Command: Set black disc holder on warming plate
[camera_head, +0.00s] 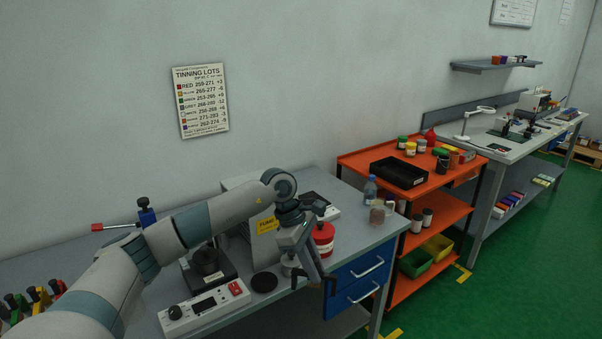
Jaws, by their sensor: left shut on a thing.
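My left arm reaches in from the left over the grey bench. Its gripper (327,287) points down near the bench's front edge, by the blue drawers. It is shut on a small dark thing, mostly hidden by the fingers; I cannot tell for sure that it is the black disc holder. A dark square unit (228,279) with a black round piece (206,261) on it stands left of the gripper, behind a white control box (204,308) with a display and red switch. I cannot be sure which is the warming plate. A flat black disc (264,282) lies on the bench. My right gripper is out of view.
A red-lidded jar (323,240) stands close behind the gripper. A bottle (370,190) and a brownish jar (377,214) stand at the bench's right end. Blue drawers (357,283) sit below. An orange cart (447,185) stands to the right.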

